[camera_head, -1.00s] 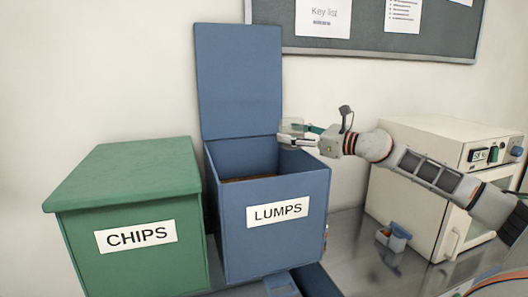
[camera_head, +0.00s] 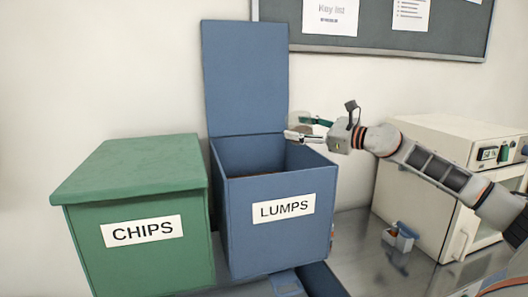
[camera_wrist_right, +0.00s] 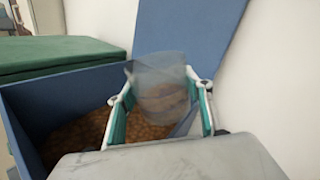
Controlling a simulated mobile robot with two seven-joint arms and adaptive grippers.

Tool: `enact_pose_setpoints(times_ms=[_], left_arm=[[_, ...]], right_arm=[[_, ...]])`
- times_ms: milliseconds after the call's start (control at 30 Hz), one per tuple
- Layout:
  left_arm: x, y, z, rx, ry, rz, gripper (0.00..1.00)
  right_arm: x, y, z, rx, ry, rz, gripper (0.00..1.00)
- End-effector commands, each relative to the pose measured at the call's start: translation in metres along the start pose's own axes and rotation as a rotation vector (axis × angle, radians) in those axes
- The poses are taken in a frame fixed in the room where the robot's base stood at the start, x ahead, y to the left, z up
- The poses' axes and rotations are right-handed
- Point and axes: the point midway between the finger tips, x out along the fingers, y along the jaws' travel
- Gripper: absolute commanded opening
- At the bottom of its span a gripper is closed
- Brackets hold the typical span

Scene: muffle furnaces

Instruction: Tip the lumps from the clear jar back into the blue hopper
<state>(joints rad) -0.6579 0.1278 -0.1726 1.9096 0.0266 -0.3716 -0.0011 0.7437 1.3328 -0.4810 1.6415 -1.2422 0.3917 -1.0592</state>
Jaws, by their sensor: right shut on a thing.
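The blue hopper (camera_head: 277,240), labelled LUMPS, stands with its lid (camera_head: 245,80) raised against the wall. Brown lumps (camera_wrist_right: 85,138) lie inside it in the right wrist view. My right gripper (camera_head: 303,128) is shut on the clear jar (camera_head: 299,118), above the hopper's back right rim. In the right wrist view the jar (camera_wrist_right: 160,75) sits between the fingers and looks roughly upright, with brown lumps in its lower part. The jar is blurred there. My left gripper is not in view.
A green bin (camera_head: 145,240) labelled CHIPS, its lid closed, stands left of the hopper. A cream furnace (camera_head: 425,190) stands at the right on a metal bench. A small grey-blue container (camera_head: 400,236) sits on the bench before it. A noticeboard (camera_head: 375,28) hangs behind.

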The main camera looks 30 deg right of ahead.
Motion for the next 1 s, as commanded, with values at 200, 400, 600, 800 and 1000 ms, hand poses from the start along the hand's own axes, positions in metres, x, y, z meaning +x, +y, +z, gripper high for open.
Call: enact_pose_setpoints(times_ms=[200,400,600,800,1000], left_arm=[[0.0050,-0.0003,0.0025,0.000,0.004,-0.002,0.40],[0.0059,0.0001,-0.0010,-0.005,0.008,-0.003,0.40],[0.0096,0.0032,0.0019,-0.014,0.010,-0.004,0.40],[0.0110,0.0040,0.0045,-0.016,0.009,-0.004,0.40],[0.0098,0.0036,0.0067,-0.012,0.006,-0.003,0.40]], right_arm=[[-0.0001,-0.0017,0.0011,-0.086,-0.001,-0.001,0.19],[-0.0001,-0.0018,0.0015,-0.086,-0.001,-0.001,0.19],[0.0000,-0.0020,0.0007,-0.148,-0.002,-0.002,0.19],[0.0001,-0.0027,0.0013,-0.207,0.000,-0.001,0.19],[0.0000,-0.0030,0.0019,-0.210,-0.001,-0.001,0.19]])
